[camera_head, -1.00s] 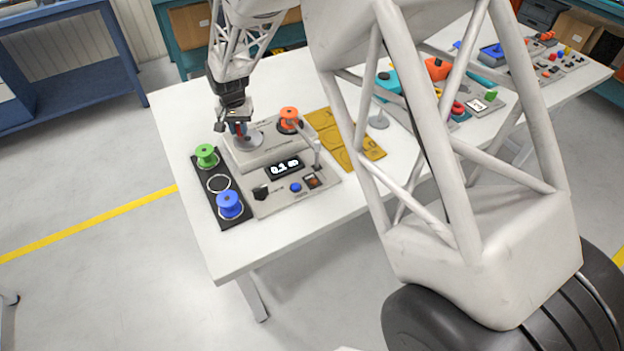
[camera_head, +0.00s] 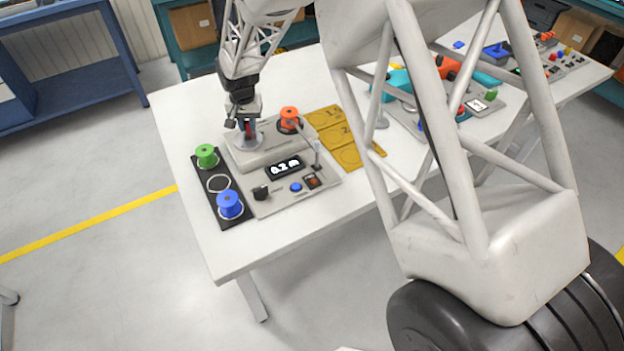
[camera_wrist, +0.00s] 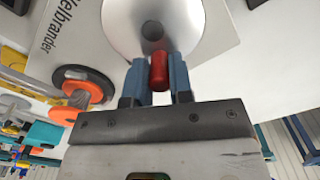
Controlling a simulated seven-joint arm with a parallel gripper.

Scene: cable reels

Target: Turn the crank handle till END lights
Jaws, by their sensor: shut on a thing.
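The crank is a silver disc (camera_wrist: 150,20) with a red handle (camera_wrist: 158,66) in the wrist view. My gripper (camera_wrist: 160,78) is shut on the red handle, one blue finger on each side. In the head view my gripper (camera_head: 245,132) points down over the crank disc (camera_head: 249,143) at the back left of the grey winding machine (camera_head: 292,197). An orange reel (camera_head: 289,115) sits on the machine to the right of the crank. The display (camera_head: 285,167) seems to read 0.2 m. I cannot make out an END light.
A black tray (camera_head: 236,218) left of the machine holds a green reel (camera_head: 206,155) and a blue reel (camera_head: 229,204), with an empty ring between. Yellow numbered plates (camera_head: 345,154) lie right.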

